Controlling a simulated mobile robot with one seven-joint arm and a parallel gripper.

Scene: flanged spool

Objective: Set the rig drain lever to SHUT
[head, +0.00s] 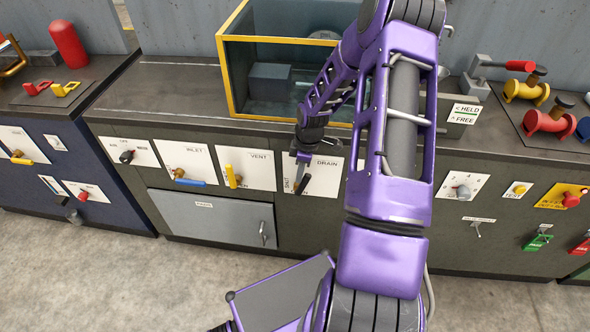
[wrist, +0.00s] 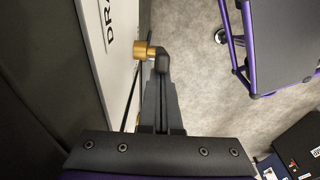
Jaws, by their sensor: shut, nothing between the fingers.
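The drain panel (head: 325,178) is a white plate marked DRAIN on the dark cabinet front; its edge and part of that word show in the wrist view (wrist: 112,28). The drain lever (head: 304,185) has a black handle that points down in the head view. In the wrist view its brass hub (wrist: 142,49) and black handle (wrist: 162,60) are just beyond my fingertips. My gripper (head: 301,166) is shut and empty, in front of the panel at the lever's upper end. I cannot tell whether the fingertips touch the handle.
A blue-handled inlet lever (head: 190,182) and a yellow-handled vent lever (head: 233,177) are to the left. A yellow-framed glass tank (head: 226,75) stands on the counter above. A grey door (head: 205,216) is below. My arm covers the panel's right side. Open floor lies in front.

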